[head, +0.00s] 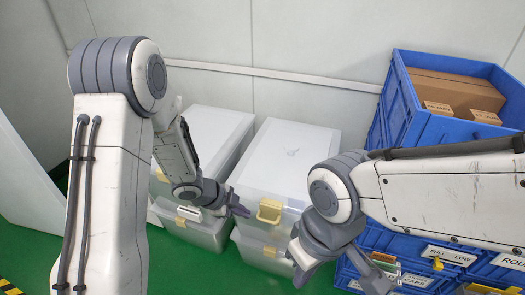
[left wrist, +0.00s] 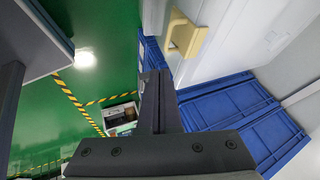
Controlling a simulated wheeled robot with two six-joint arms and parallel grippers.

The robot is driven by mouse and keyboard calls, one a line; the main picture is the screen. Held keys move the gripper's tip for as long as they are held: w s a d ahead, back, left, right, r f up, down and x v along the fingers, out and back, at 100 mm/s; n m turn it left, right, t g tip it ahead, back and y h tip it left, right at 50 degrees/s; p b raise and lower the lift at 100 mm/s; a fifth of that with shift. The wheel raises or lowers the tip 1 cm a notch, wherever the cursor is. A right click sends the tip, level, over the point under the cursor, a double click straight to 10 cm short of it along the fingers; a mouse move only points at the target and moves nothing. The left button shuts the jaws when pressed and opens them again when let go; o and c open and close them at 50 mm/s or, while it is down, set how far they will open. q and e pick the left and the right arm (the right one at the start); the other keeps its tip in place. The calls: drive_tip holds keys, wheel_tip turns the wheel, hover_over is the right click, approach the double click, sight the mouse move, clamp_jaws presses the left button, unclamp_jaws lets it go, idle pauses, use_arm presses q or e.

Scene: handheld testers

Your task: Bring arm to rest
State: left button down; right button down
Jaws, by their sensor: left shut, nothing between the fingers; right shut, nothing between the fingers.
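My left gripper (head: 238,206) is shut and empty in the head view, in front of the stacked pale boxes at the middle. Its closed fingers also show in the left wrist view (left wrist: 155,100), with nothing between them. My left arm (head: 112,190) rises at the left and bends over toward the boxes. My right gripper (head: 376,280) is shut and empty at the lower middle, pointing down and to the right in front of the blue bins. My right arm (head: 450,195) reaches in from the right edge. No handheld tester can be made out clearly.
A blue crate (head: 440,125) with cardboard boxes (head: 455,92) stands at the right, above labelled blue bins (head: 410,278). The green floor (head: 190,270) is open at lower left.

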use_arm(q)
drive_tip(key=s+d+r+n+t+y+p, duration=0.1)
drive_tip(key=s+r+n+y+p, duration=0.15)
drive_tip(key=r, duration=0.55)
drive_tip(key=s+r+n+y+p, duration=0.1)
drive_tip(key=r+n+y+p, duration=0.2)
drive_tip(key=r, duration=0.5)
drive_tip(key=s+d+r+n+g+p, duration=0.1)
drive_tip(key=s+r+n+g, duration=0.1)
drive_tip(key=s, duration=0.8)
drive_tip(key=s+d+r+n+g+p, duration=0.1)
drive_tip(key=s+r+n, duration=0.3)
drive_tip(key=s, duration=0.6)
drive_tip(key=shift+s+d+r+g+h, duration=0.35)
drive_tip(key=shift+d+r+g, duration=0.45)
drive_tip(key=shift+r+g, duration=0.15)
